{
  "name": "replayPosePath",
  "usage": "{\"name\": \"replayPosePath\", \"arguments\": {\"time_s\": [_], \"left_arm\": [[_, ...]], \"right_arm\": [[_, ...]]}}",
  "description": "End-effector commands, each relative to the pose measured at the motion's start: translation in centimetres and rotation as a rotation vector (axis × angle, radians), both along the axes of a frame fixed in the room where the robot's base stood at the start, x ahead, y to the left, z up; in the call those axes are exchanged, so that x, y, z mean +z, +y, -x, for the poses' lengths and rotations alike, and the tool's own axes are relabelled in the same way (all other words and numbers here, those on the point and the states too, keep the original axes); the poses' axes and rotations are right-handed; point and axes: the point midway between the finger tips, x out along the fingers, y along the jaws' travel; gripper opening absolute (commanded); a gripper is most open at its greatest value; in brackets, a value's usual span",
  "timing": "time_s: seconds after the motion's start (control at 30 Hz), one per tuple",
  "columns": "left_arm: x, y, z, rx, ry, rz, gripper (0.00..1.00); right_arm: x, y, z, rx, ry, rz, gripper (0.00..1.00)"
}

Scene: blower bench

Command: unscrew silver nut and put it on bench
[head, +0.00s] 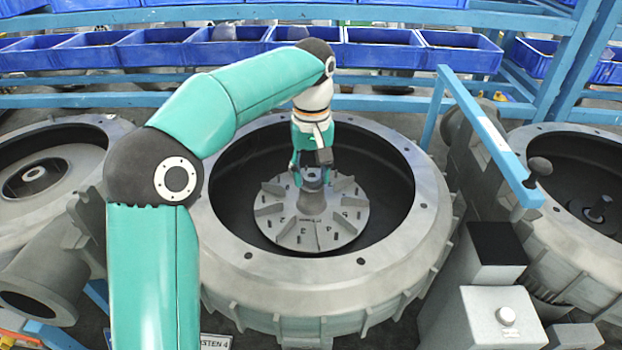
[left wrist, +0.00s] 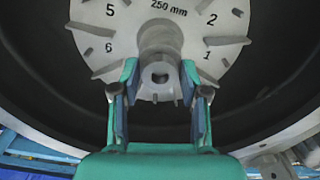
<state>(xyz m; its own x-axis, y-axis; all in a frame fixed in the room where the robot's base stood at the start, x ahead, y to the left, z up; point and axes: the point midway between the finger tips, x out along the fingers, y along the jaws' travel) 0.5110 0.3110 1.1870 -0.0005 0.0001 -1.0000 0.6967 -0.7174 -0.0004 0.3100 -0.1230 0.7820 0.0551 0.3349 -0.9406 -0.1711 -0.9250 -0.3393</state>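My left gripper (head: 311,177) points down over the middle of the round grey impeller (head: 335,228), inside the open blower housing. In the left wrist view my left gripper (left wrist: 160,77) has its fingertips on either side of a grey round piece with a hole, which looks like the silver nut (left wrist: 161,73). The piece sits at the top of the impeller's hub. Whether the fingers touch it or only flank it is not clear. In the head view the nut (head: 313,174) is partly hidden between the fingers. My right gripper does not show.
The large grey housing rim (head: 300,268) surrounds the impeller and my gripper. Similar housings stand at left (head: 90,130) and right (head: 560,240). A blue bar with a black knob (head: 540,167) stands at right, near a grey box (head: 495,318). Blue bins (head: 375,55) line the back.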

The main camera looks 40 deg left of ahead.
Motion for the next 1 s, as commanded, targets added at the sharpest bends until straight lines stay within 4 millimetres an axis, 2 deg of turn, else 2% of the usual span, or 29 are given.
{"name": "replayPosePath", "arguments": {"time_s": [0.03, 0.23, 0.37, 0.47, 0.77, 1.0], "left_arm": [[0.00, 0.00, 0.00, 0.001, 0.000, 0.000, 0.34], [0.00, 0.00, 0.00, 0.002, 0.000, 0.000, 0.00], [0.00, 0.00, 0.00, 0.035, 0.000, 0.000, 0.00], [0.00, 0.00, 0.00, 0.133, 0.000, 0.000, 0.00], [0.01, 0.00, 0.00, 0.598, 0.000, 0.000, 0.00], [0.11, 0.00, -0.01, 0.597, 0.000, 0.000, 0.00]], "right_arm": [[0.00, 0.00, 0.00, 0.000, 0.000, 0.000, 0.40], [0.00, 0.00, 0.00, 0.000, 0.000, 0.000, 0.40], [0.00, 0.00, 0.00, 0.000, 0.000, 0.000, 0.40], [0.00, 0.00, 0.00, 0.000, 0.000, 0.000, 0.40], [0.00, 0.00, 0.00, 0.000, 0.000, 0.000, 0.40], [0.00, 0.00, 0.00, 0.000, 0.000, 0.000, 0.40]]}}
